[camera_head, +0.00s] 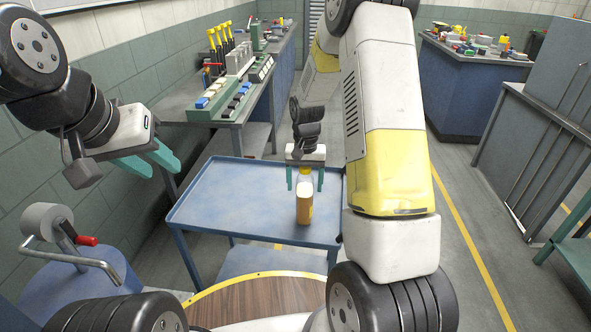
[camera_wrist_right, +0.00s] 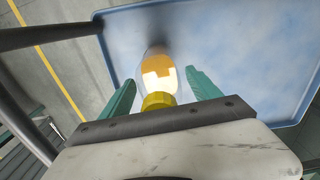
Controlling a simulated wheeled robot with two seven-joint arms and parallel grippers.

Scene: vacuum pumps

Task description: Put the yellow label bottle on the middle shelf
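The bottle with a yellow label (camera_head: 304,207) stands on the blue tray top of a cart (camera_head: 225,200), near its right side. My right gripper (camera_head: 305,185) is above and around it, with green fingers apart on both sides and gaps showing. In the right wrist view the bottle (camera_wrist_right: 158,75) lies between the open fingers (camera_wrist_right: 162,78), its yellow cap toward the palm. My left gripper (camera_head: 152,165) is open and empty at the left, away from the bottle. A lower shelf of the cart (camera_head: 265,262) shows; I cannot tell which shelf is the middle one.
A workbench (camera_head: 195,108) with tools and bins stands along the left wall, with a shelf beneath. A round wooden top (camera_head: 260,300) is in front. A grey panel (camera_head: 545,140) stands at the right. The tray is otherwise clear.

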